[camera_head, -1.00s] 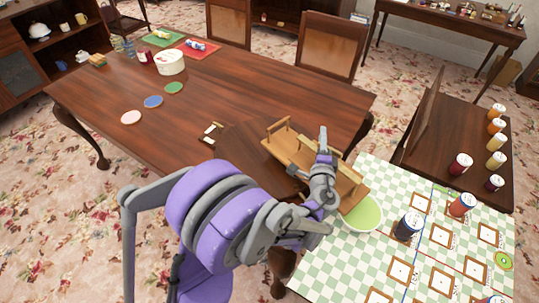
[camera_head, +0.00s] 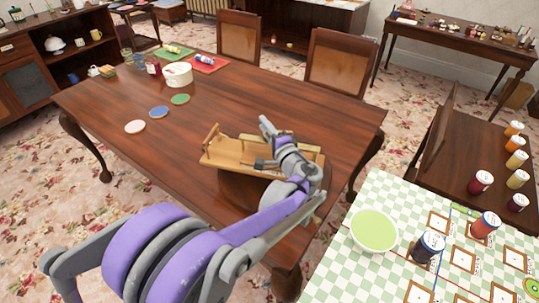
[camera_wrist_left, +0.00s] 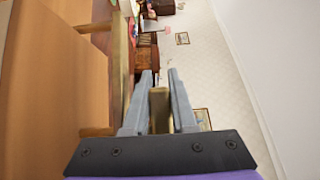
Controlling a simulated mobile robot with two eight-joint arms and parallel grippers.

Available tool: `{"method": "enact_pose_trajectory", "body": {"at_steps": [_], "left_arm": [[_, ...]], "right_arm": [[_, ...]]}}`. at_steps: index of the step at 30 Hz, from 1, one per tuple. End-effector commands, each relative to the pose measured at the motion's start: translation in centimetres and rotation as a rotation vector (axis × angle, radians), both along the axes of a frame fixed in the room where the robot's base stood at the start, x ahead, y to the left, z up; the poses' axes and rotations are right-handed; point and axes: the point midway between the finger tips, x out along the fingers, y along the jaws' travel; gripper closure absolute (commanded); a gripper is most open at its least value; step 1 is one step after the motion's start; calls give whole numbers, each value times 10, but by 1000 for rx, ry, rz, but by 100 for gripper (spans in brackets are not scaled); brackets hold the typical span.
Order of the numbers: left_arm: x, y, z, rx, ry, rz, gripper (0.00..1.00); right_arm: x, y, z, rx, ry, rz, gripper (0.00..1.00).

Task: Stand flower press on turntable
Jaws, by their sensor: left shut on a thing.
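The flower press appears to be the light wooden board piece with upright bars at its ends (camera_head: 228,154), in the head view over the near right part of the brown table. My left gripper (camera_head: 262,162) is shut on part of it; the wrist view shows the fingers (camera_wrist_left: 156,98) closed around a narrow wooden piece (camera_wrist_left: 160,109), with broad wooden boards at the left. A dark wooden surface, probably the turntable (camera_head: 240,186), shows partly just below the press; the press and my arm hide much of it. I cannot tell whether they touch. My right gripper is not in view.
A green bowl (camera_head: 374,231) and jars stand on the checked cloth (camera_head: 345,267) at right. The brown table (camera_head: 100,97) holds coasters, a white tub (camera_head: 178,75) and coloured mats at its far left end. Its middle is clear. Chairs stand behind it.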

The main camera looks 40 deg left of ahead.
Motion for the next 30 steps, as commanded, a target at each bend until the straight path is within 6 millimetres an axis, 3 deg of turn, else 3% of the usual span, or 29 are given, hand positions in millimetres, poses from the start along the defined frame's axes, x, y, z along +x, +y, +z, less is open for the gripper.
{"method": "enact_pose_trajectory", "body": {"at_steps": [3,11,18,30], "left_arm": [[1,0,-21,2,0,-1,100],[1,0,-40,2,0,-2,100],[1,-1,-69,2,0,-3,100],[1,-1,-75,2,0,-2,100]], "right_arm": [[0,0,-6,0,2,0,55],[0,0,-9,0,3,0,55],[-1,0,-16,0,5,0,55],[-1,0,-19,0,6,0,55]]}}
